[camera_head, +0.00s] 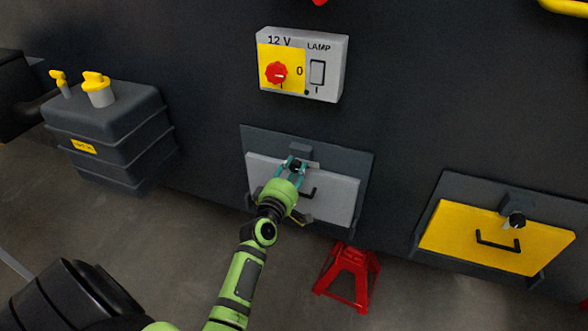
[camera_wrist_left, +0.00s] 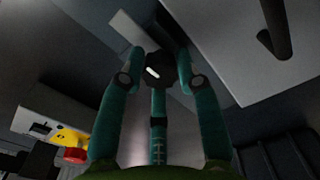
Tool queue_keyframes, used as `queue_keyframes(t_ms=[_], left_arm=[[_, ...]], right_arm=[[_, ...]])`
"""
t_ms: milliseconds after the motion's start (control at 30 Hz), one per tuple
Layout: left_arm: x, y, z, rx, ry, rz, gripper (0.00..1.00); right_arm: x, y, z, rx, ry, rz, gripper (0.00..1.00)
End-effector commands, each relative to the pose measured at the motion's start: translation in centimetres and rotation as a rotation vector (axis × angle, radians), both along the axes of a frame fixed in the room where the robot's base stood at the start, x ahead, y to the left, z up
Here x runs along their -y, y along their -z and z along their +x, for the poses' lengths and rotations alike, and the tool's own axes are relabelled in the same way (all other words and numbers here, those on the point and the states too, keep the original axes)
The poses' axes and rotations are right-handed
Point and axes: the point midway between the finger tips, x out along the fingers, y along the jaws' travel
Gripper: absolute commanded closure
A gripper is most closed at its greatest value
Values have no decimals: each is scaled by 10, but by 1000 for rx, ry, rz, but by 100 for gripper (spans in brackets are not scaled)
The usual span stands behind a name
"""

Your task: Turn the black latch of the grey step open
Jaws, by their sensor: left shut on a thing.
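The grey step (camera_head: 340,200) is a light grey panel in a dark frame on the wall, with a black handle (camera_head: 309,193) on its front. Its black latch sits at the top middle edge, mostly covered by my fingers in the head view. In the left wrist view the black latch (camera_wrist_left: 158,64) shows as a dark round knob with a white mark, between my teal fingertips. My left gripper (camera_head: 296,164) is shut on this latch; its fingers also show in the left wrist view (camera_wrist_left: 157,75). The step's panel lies against its frame. My right gripper is not in view.
A 12 V lamp switch box (camera_head: 330,70) with a red knob (camera_head: 276,73) is above. A yellow step (camera_head: 470,232) with its own latch is at right. A red stand (camera_head: 350,275) is below the grey step, and a dark tank (camera_head: 110,125) at left.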

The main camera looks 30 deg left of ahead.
Motion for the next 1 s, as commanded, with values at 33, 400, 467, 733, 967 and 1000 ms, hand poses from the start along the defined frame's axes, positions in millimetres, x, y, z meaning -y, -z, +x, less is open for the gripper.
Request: queue_keyframes(t_ms=[33, 400, 467, 733, 967, 1000], left_arm=[[-4, -6, 0, 14, -10, 2, 99], [-3, -3, 0, 7, -5, 2, 42], [-2, -3, 0, 6, -5, 1, 42], [2, 0, -15, 2, -4, 1, 42], [13, 0, -62, 1, -5, 1, 42], [15, 0, -71, 1, -4, 1, 42]], right_arm=[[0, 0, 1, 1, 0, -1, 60], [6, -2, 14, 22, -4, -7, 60], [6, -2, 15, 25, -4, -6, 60], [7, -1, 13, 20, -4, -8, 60], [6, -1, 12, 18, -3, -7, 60], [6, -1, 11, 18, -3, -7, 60]])
